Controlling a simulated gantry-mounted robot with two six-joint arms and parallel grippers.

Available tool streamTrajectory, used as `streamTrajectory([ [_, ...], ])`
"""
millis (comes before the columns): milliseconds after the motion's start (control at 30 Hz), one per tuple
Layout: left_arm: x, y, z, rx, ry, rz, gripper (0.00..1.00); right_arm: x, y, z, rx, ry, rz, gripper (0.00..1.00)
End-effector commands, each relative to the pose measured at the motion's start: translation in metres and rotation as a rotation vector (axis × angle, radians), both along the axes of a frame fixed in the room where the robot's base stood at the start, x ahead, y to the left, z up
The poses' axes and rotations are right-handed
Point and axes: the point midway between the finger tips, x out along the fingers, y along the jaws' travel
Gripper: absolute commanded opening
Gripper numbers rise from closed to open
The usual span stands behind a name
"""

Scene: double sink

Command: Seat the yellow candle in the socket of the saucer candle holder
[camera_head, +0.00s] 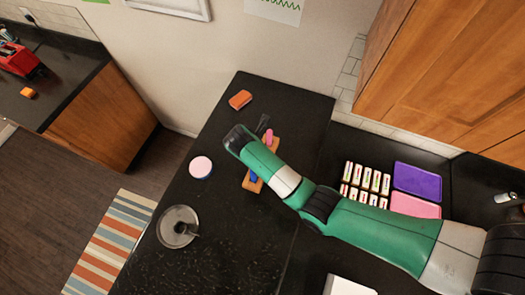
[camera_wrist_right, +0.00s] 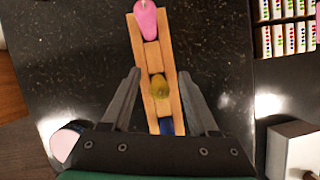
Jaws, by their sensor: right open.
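The yellow candle (camera_wrist_right: 159,88) sits in the middle of a wooden rack (camera_wrist_right: 139,41), between a pink candle (camera_wrist_right: 146,20) and a blue candle (camera_wrist_right: 167,127). My right gripper (camera_wrist_right: 159,76) is open, with its fingers apart on either side of the rack around the yellow candle; I cannot tell their height. In the head view my arm hides the yellow candle and most of the rack (camera_head: 249,185). The saucer candle holder (camera_head: 178,227), a grey round dish with a dark centre, stands on the black counter, left of and nearer than the rack. My left gripper is not in view.
A round pink-topped tin (camera_head: 201,166) stands between rack and holder. An orange block (camera_head: 240,99) lies near the back edge. Several small patterned tiles (camera_head: 367,181), a purple tray (camera_head: 417,181) and a pink tray (camera_head: 414,205) lie at right. The counter around the holder is clear.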

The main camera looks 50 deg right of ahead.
Motion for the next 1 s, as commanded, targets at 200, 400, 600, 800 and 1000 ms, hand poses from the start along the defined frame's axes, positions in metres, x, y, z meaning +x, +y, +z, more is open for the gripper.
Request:
streamTrajectory([
  [200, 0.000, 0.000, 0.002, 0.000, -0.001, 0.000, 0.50, 0.000, 0.000, 0.002, 0.000, -0.001, 0.000, 0.39],
  [400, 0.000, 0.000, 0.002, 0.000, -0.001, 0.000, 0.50, 0.000, 0.000, 0.002, 0.000, -0.001, 0.000, 0.03],
  [600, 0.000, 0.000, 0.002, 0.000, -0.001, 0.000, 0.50, 0.000, 0.000, 0.002, 0.000, -0.001, 0.000, 0.00],
  [800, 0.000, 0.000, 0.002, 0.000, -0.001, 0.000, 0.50, 0.000, 0.000, 0.002, 0.000, -0.001, 0.000, 0.00],
  [1000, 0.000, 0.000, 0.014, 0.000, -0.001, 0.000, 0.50, 0.000, 0.000, 0.013, 0.000, -0.001, 0.000, 0.00],
])
